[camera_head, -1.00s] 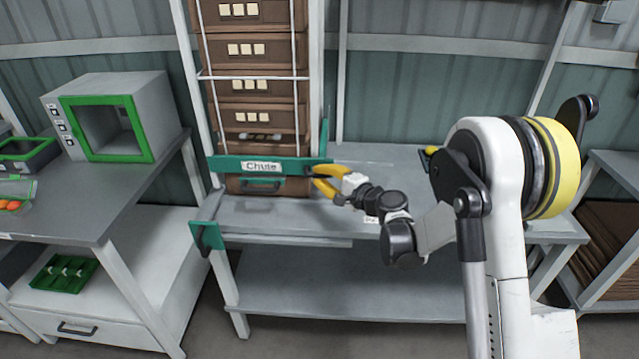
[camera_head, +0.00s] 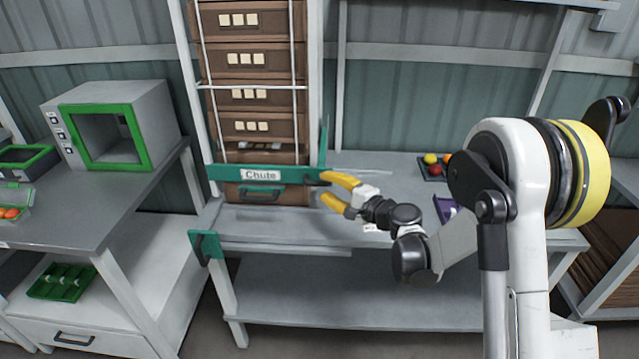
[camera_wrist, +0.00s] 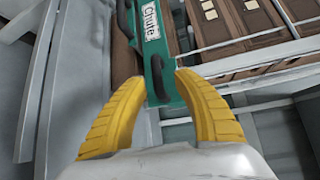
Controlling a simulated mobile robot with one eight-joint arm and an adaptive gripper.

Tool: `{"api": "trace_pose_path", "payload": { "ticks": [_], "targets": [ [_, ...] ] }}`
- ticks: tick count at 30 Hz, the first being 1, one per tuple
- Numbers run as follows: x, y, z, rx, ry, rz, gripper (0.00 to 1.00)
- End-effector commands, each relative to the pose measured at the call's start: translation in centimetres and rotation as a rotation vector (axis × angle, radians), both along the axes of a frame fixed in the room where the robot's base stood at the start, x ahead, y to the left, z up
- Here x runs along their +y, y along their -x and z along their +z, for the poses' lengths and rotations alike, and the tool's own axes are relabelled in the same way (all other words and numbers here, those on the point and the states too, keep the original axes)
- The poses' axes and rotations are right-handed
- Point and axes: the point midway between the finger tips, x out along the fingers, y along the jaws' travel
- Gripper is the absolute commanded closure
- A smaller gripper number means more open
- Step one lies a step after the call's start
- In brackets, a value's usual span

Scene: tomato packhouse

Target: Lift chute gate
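The chute gate (camera_head: 225,172) is a green bar labelled "Chute" across the front of a tall stack of brown crates (camera_head: 252,96). A dark handle (camera_head: 313,178) sits at its right end. My gripper (camera_head: 330,189) is at the right of that end, its yellow fingers spread apart. In the wrist view the green bar (camera_wrist: 153,45) runs down toward my open gripper (camera_wrist: 145,105), and the dark handle (camera_wrist: 158,80) lies just ahead of and between the fingertips. Contact with the handle cannot be made out. A brown crate with a green handle (camera_head: 262,194) shows below the bar.
A green-framed box (camera_head: 150,157) stands on the left table. A dark tray with red and yellow tomatoes (camera_head: 432,174) and a purple item (camera_head: 445,209) are on the bench behind my arm. A green bracket (camera_head: 206,247) is at the bench's front left. The bench front is clear.

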Motion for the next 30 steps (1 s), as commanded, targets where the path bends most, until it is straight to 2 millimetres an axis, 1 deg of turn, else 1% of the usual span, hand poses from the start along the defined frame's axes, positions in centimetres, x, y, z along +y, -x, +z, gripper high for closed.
{"api": "trace_pose_path", "payload": {
  "ticks": [1,6,12,16,27,30],
  "targets": [
    [-1.1,0.8,0.2,0.0,0.0,-0.005,0.64],
    [-3.6,3.5,0.7,0.0,0.001,-0.004,0.64],
    [-5.4,5.5,1.1,0.0,-0.001,-0.003,0.64],
    [-5.7,5.9,1.2,0.001,-0.001,-0.001,0.64],
    [-5.7,5.9,1.2,0.0,0.0,-0.001,0.64],
    [-5.7,6.2,1.5,0.0,0.019,0.002,0.64]
  ]
}}
